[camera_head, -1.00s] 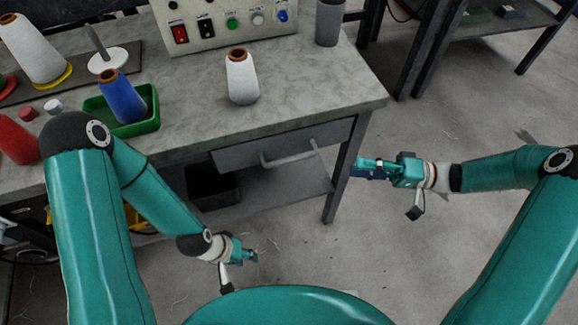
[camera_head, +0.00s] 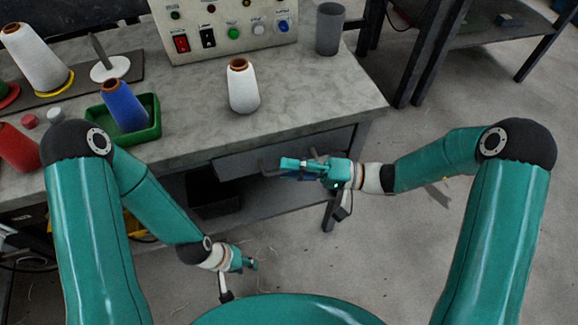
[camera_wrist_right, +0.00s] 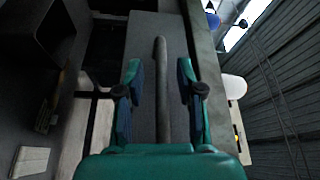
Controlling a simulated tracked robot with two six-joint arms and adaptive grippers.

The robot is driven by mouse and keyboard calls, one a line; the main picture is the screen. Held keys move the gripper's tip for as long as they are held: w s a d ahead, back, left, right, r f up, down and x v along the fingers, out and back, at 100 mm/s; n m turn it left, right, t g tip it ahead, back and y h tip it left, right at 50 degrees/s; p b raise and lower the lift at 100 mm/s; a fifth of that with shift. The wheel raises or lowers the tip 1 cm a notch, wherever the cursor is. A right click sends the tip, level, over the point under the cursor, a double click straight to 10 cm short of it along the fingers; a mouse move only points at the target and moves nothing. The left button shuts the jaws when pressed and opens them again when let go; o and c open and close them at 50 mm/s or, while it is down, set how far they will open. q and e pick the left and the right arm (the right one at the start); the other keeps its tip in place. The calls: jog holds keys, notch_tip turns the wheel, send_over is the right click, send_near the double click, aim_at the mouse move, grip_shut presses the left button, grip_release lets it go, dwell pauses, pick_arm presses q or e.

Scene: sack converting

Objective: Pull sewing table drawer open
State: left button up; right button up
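The grey drawer front (camera_head: 235,163) sits under the sewing table top (camera_head: 300,115). It looks shut. Its bar handle (camera_head: 266,168) is mostly hidden by my right gripper (camera_head: 288,165) in the head view. In the right wrist view the handle (camera_wrist_right: 161,90) runs between the two spread fingers of the right gripper (camera_wrist_right: 160,80), with gaps on both sides. The drawer front (camera_wrist_right: 140,45) lies behind it there. My left gripper (camera_head: 250,264) hangs low in front of the table, away from the drawer. Its finger opening is too small to tell.
On the table top stand a white thread cone (camera_head: 242,88), a green tray (camera_head: 145,132) with a blue cone (camera_head: 122,105), a control box (camera_head: 225,35) and a grey cup (camera_head: 330,30). A dark bin (camera_head: 212,195) sits beneath.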

jog(key=shift+a, duration=0.15)
grip_shut()
dwell(0.4)
